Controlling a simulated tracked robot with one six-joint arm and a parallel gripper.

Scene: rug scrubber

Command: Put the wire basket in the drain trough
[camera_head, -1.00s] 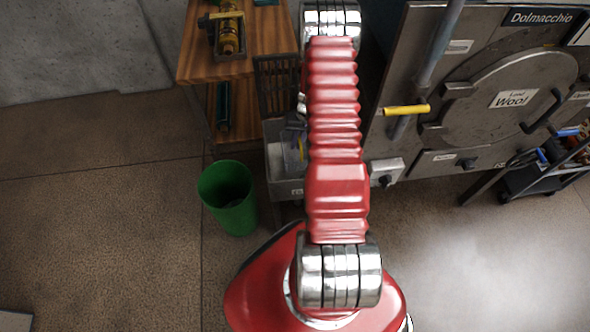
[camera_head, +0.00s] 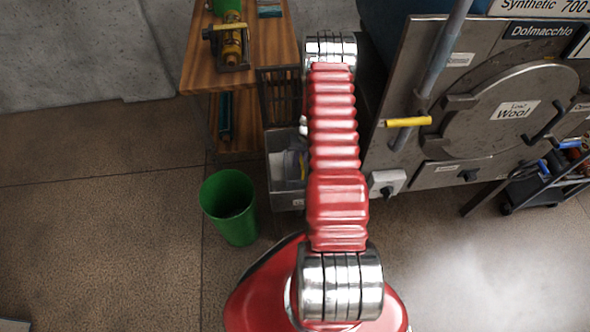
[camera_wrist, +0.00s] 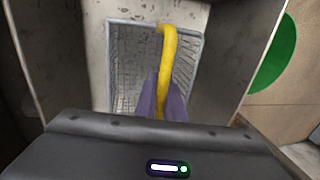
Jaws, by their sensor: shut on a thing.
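The wire basket (camera_wrist: 132,65) shows in the wrist view as a grey mesh box with a yellow handle. My gripper (camera_wrist: 161,97) has its purple fingers shut on that handle. The basket is between the grey metal walls of the drain trough (camera_wrist: 232,45); I cannot tell whether it rests on the bottom. In the head view the trough (camera_head: 288,200) is a grey box on the floor, left of my red arm. My arm hides my gripper and the handle there.
A green bin (camera_head: 229,205) stands left of the trough. A wooden shelf unit (camera_head: 205,75) is behind it. A steel machine (camera_head: 440,60) with a round door and a yellow-handled lever (camera_head: 408,122) stands to the right, and a dark cart (camera_head: 540,185) beyond.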

